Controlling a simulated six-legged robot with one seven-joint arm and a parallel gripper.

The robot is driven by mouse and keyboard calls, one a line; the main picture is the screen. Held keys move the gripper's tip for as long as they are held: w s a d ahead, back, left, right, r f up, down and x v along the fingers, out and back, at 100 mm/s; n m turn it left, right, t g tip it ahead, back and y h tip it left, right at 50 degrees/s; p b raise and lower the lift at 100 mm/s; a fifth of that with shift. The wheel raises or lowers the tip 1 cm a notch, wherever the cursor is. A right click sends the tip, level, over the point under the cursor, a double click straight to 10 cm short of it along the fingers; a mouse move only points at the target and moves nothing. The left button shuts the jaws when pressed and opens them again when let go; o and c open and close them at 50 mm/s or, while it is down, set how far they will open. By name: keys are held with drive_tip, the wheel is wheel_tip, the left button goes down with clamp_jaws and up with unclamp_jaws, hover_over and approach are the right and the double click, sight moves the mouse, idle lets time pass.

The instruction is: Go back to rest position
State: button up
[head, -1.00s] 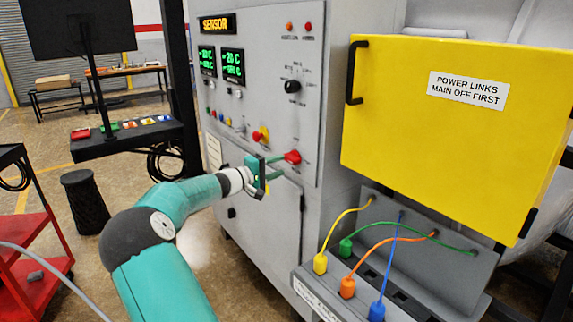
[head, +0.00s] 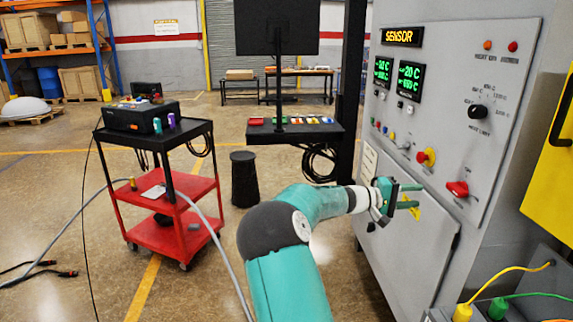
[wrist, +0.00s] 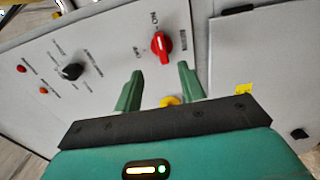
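My gripper (head: 412,195) is open and empty in front of the grey furnace panel (head: 400,150). Its two green fingers stand apart in the wrist view (wrist: 160,78). The red rotary switch (head: 457,188) is just beyond the fingers, with a visible gap in the head view. It also shows above and between the fingertips in the wrist view (wrist: 160,45). A red knob on a yellow ring (head: 426,157) sits above the gripper in the head view. My arm reaches forward to the panel, bent at the elbow.
A red cart (head: 172,237) with a black top stands to the left. A black stool (head: 244,180) and a monitor stand (head: 290,137) are behind my arm. The yellow cover (head: 550,195) and plugged cables (head: 505,280) are at right. A grey cable runs across the floor at left.

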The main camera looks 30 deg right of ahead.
drive_tip(key=s+a+f+t+y, duration=0.15)
drive_tip(key=a+t+y, duration=0.3)
drive_tip(key=a, duration=0.85)
drive_tip(key=a+f+t+y, duration=0.35)
drive_tip(key=a+y, duration=0.25)
drive_tip(key=a, duration=0.8)
drive_tip(key=s+a+r+n+t+y, duration=0.1)
drive_tip(key=s+a, duration=0.4)
drive_tip(key=a, duration=0.9)
drive_tip(key=s+a+r+n+t+y, duration=0.2)
drive_tip(key=s+a+n+t+y, duration=0.2)
drive_tip(key=a, duration=1)
drive_tip(key=shift+s+a+r+n+t, duration=0.2)
drive_tip(key=shift+s+n+t, duration=0.1)
drive_tip(key=shift+s+t, duration=0.1)
